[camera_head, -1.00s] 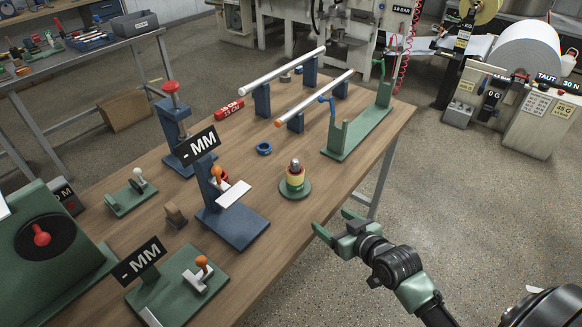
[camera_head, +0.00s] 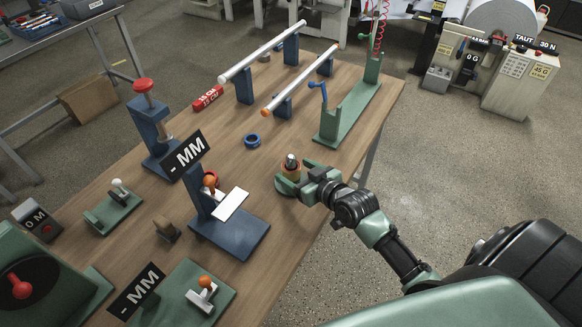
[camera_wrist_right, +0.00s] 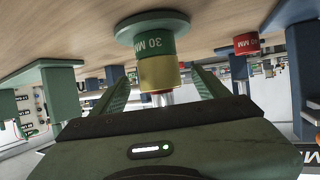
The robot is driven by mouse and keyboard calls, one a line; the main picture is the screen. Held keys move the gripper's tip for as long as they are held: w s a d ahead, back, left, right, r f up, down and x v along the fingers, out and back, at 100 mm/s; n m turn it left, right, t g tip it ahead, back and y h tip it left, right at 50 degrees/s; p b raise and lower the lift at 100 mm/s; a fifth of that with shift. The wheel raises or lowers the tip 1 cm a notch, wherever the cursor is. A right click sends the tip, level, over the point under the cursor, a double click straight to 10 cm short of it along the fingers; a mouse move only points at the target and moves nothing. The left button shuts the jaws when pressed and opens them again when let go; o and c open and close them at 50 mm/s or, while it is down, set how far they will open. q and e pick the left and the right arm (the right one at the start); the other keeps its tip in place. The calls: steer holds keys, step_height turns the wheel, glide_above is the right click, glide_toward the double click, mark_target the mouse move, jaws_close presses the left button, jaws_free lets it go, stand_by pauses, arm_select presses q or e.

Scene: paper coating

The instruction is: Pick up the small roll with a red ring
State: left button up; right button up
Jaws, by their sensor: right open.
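A small roll (camera_head: 290,170) with a metal peg stands upright on a round green base near the table's right edge. A separate red ring marked 40 MM (camera_wrist_right: 246,43) sits to the right there. My left gripper is not in view.
A blue gauge stand (camera_head: 236,232) with a white plate stands left of the roll. A blue ring (camera_head: 252,141) lies behind it, and a green cradle (camera_head: 352,112) stands farther back. The wooden table (camera_head: 268,188) is bare immediately left of the roll.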

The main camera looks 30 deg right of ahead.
steer(key=shift+x, duration=1.25)
steer(key=c, duration=1.3)
steer(key=shift+c, duration=0.6)
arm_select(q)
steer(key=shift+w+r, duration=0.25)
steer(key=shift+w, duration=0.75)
arm_select(e)
steer(key=shift+r, duration=0.1)
